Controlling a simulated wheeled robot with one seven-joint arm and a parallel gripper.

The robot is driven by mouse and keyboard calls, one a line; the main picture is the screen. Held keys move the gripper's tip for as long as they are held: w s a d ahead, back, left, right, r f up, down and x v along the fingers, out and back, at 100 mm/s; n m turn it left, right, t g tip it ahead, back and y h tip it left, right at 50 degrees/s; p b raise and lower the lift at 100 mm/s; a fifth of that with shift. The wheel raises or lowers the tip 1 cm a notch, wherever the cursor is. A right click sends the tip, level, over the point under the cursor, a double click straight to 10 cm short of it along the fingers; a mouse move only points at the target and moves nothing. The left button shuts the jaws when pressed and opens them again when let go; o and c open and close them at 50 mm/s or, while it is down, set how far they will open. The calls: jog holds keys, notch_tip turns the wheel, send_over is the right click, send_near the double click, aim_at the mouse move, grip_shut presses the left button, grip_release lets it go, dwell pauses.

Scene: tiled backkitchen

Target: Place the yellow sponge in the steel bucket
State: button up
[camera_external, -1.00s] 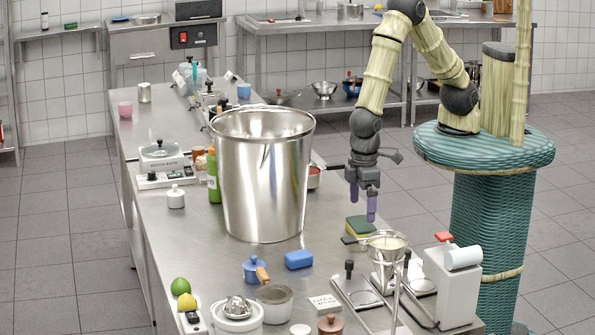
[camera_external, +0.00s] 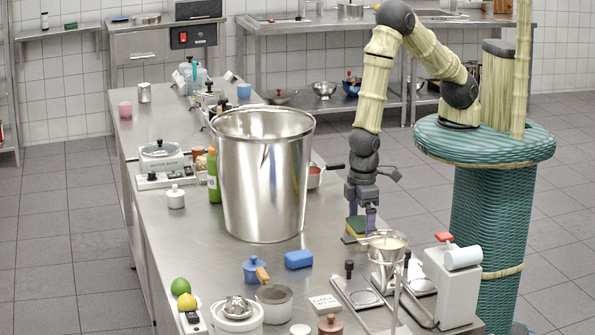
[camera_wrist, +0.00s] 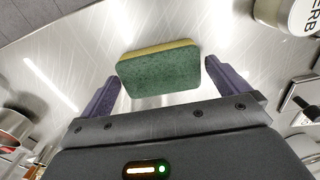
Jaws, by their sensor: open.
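The yellow sponge (camera_external: 356,227) has a green scouring side and lies on the steel table, right of the bucket. It also shows in the wrist view (camera_wrist: 160,72), green face toward the camera with a thin yellow edge behind. My gripper (camera_external: 362,226) is low at the sponge, and its fingers partly hide it. In the wrist view my open gripper (camera_wrist: 165,88) has one purple finger to each side of the sponge, with gaps between. The tall steel bucket (camera_external: 262,185) stands upright on the table, its rim well above the sponge. Its inside bottom is hidden.
A steel funnel on a stand (camera_external: 387,262) is close in front of the sponge. A pan handle (camera_external: 333,167) sticks out right of the bucket. A white device (camera_external: 452,285) is front right.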

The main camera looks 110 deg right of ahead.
aim_at(361, 223)
jog(key=c, duration=0.9)
jog(key=shift+o, duration=0.2)
notch_tip(361, 223, up, 10)
jog(key=shift+b, duration=1.1)
